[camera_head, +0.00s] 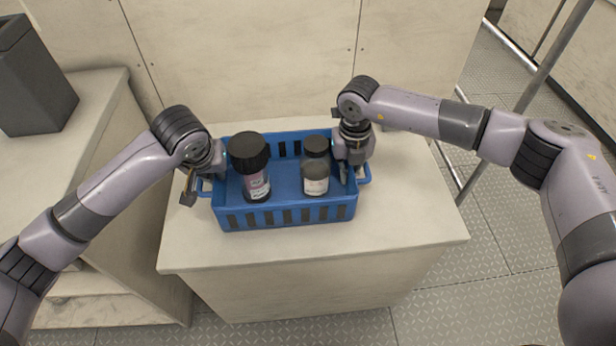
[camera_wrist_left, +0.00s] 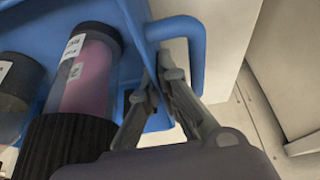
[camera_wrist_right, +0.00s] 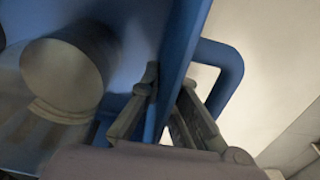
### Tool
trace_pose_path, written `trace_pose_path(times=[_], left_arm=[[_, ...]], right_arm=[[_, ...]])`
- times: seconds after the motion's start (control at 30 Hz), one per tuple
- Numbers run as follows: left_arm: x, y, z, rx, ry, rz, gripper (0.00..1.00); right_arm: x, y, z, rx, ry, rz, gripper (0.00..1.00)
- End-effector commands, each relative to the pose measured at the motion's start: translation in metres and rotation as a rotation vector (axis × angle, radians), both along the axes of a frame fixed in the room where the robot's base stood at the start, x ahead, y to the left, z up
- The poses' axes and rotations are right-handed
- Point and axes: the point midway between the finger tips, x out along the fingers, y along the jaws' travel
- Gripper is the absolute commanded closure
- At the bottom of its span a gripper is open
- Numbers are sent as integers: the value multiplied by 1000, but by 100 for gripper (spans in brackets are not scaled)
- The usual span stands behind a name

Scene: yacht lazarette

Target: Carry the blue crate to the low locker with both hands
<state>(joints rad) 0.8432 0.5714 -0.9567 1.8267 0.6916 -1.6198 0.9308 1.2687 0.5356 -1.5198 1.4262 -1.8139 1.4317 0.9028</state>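The blue crate (camera_head: 287,216) is over the pale top of a cabinet (camera_head: 400,225), level, with a loop handle at each end. It holds a black-lidded jar with pinkish contents (camera_head: 256,186) at left and a dark-lidded jar with a pale label (camera_head: 316,180) at right. My left gripper (camera_wrist_left: 160,75) is at the crate's left end, its fingers on both sides of the end wall beside the handle (camera_wrist_left: 190,30), shut on it. My right gripper (camera_wrist_right: 168,80) grips the right end wall likewise, beside its handle (camera_wrist_right: 232,70). I cannot tell whether the crate's underside touches the top.
A second pale bench (camera_head: 90,105) stands at the left, with a dark grey box (camera_head: 32,80) on it and an open shelf below. A pale panel wall (camera_head: 240,60) is behind. A metal railing (camera_head: 540,75) rises at the right. Patterned floor (camera_head: 510,215) is open at right.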

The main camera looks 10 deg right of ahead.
Motion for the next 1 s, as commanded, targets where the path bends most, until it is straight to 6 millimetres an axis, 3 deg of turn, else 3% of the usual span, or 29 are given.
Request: trace_pose_path(times=[0.33, 0.67, 1.0], left_arm=[[0, 0, 0, -1, 0, 0, 75], [-1, 1, 3, 1, 0, 2, 75], [-18, 0, 46, -3, -3, -1, 75]], right_arm=[[0, 0, 0, 0, 0, 0, 75], [0, -2, -1, -4, 1, -3, 75], [0, -2, -1, -4, 1, -3, 75]])
